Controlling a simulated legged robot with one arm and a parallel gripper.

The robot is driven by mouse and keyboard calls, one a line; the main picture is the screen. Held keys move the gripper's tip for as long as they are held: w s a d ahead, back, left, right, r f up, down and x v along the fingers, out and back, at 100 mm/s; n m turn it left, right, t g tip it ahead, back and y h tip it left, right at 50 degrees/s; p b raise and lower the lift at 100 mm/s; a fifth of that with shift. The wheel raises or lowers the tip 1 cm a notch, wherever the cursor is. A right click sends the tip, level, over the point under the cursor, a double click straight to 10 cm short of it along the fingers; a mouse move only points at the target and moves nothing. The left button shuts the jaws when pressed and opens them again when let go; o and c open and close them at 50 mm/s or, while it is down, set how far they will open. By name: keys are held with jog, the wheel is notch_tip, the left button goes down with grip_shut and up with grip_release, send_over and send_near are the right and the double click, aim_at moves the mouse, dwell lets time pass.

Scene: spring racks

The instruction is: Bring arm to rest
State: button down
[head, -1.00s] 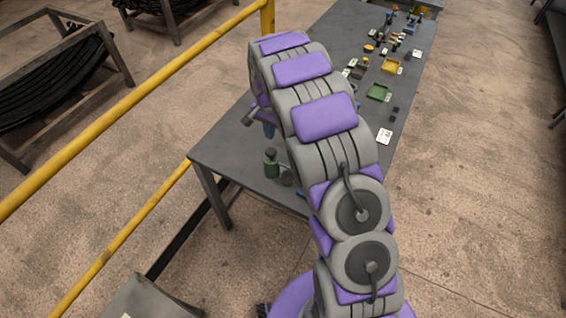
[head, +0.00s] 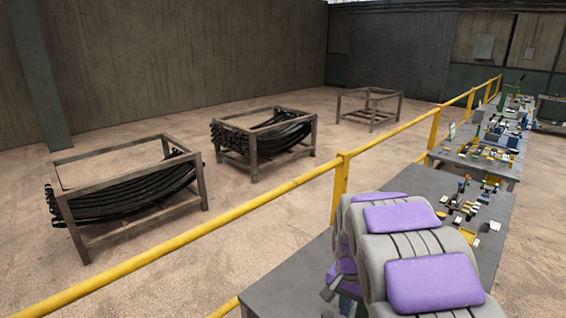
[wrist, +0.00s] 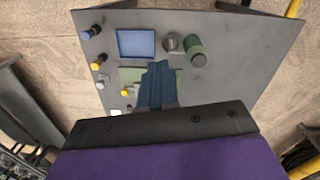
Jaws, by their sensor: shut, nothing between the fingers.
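My arm, grey with purple pads, reaches over the near dark table (head: 290,290) at the lower right of the head view. My gripper (wrist: 160,66) shows in the wrist view as two blue fingers side by side, shut with nothing between them. It points at the grey table top (wrist: 235,60). In the head view the gripper is mostly hidden behind my own arm. Near the fingertips in the wrist view are a blue tray (wrist: 136,43), a green cylinder (wrist: 195,50) and a green flat piece (wrist: 130,76), partly covered by the fingers.
A yellow rail (head: 300,181) runs between the tables and the open floor. Beyond it stand two racks of black springs (head: 125,190) (head: 265,140) and an emptier rack (head: 370,108). Small knobs and parts (wrist: 96,62) line the table's left side in the wrist view.

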jog(key=s+r+n+b, duration=0.1)
jog(key=s+r+n, duration=0.1)
jog(key=s, duration=1.4)
jog(key=s+a+r+n+g, duration=0.1)
jog(key=s+n, duration=0.3)
jog(key=s, duration=1.2)
jog(key=shift+s+a+r+n+b, duration=0.25)
jog(key=shift+r+n+b, duration=0.1)
jog(key=shift+r, duration=0.5)
